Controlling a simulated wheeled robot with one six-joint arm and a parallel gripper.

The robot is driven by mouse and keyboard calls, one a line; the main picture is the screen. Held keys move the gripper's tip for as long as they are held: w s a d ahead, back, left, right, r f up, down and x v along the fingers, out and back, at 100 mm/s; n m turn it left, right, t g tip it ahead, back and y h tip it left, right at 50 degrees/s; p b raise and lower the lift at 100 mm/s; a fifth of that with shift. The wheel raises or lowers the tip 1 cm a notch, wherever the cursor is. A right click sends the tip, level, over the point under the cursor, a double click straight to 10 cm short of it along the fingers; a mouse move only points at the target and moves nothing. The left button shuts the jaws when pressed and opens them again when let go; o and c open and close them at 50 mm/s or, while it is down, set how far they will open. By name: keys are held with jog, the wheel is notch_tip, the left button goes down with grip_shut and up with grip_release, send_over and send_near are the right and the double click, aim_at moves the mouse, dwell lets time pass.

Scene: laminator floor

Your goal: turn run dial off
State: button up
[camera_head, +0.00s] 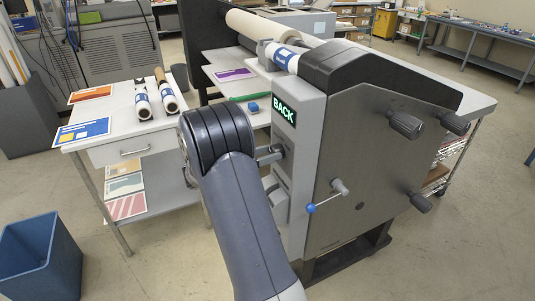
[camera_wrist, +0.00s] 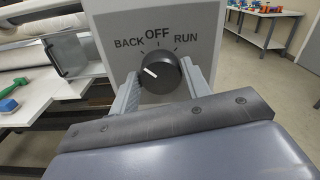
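The run dial (camera_wrist: 161,72) is a round black knob on a light grey panel in the wrist view, under the words BACK, OFF and RUN. Its white pointer mark is on the left side, towards BACK. My gripper (camera_wrist: 159,75) has one grey finger to the left of the knob and one to the right. The fingers look apart from the knob, with small gaps; contact cannot be made out. In the head view a lit green sign (camera_head: 284,112) on the laminator (camera_head: 375,150) reads BACK. My gripper (camera_head: 271,154) is at the panel below it; the dial is hidden there.
A crank with a blue knob (camera_head: 311,208) sticks out to the right of my gripper. Black knobs (camera_head: 405,124) stand out on the side plate. A white table (camera_head: 115,130) with rolls is at left, and a blue bin (camera_head: 40,262) stands on the floor.

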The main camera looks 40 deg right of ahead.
jog(key=c, duration=0.5)
jog(key=shift+f+b, duration=0.1)
jog(key=shift+b, duration=0.25)
jog(key=m+b, duration=0.8)
jog(key=b, duration=0.1)
jog(key=shift+s+m, duration=0.1)
jog(key=shift+m, duration=0.2)
